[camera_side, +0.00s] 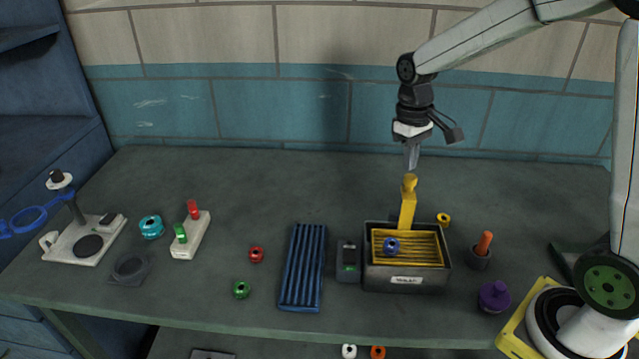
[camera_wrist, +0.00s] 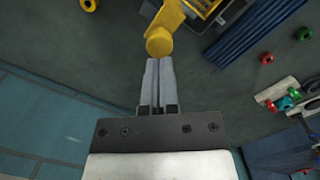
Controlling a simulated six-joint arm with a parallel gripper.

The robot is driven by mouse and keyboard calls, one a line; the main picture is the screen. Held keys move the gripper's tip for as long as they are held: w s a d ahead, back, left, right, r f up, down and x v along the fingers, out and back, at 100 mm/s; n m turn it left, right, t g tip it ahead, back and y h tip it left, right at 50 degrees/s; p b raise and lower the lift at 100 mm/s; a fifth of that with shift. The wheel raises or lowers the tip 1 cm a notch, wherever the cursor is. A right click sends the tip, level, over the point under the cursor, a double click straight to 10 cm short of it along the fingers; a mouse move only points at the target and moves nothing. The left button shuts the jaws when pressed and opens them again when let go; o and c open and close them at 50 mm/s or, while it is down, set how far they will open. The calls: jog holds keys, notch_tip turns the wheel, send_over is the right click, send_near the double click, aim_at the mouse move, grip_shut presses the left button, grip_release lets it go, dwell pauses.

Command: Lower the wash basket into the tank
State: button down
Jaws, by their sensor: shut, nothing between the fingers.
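The yellow wash basket (camera_side: 420,252) sits inside the dark grey tank (camera_side: 405,284), its slatted floor showing within the tank walls. I cannot tell how deep it sits. A blue ring-shaped part (camera_side: 391,246) lies in the basket. The basket's upright yellow handle (camera_side: 407,208) rises at the back and ends in a round knob, which also shows in the wrist view (camera_wrist: 159,42). My gripper (camera_side: 411,166) is shut and empty, pointing down just above the knob. In the wrist view its closed fingertips (camera_wrist: 160,62) are close to the knob; whether they touch is unclear.
A small dark control box (camera_side: 348,262) and a blue ribbed mat (camera_side: 303,268) are left of the tank. A yellow ring (camera_side: 443,219), an orange-handled tool in a cup (camera_side: 482,250) and a purple knobbed part (camera_side: 494,296) are right. The bench behind is clear.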

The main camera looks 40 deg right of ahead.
aim_at(405, 184)
jog(key=shift+s+f, duration=0.1)
jog(key=shift+f, duration=0.85)
jog(key=shift+f, duration=2.4)
jog(key=shift+r, duration=0.1)
jog(key=w, duration=0.1)
jog(key=w+r, duration=0.1)
jog(key=w, duration=0.1)
jog(key=shift+d, duration=0.1)
jog(key=shift+r, duration=0.1)
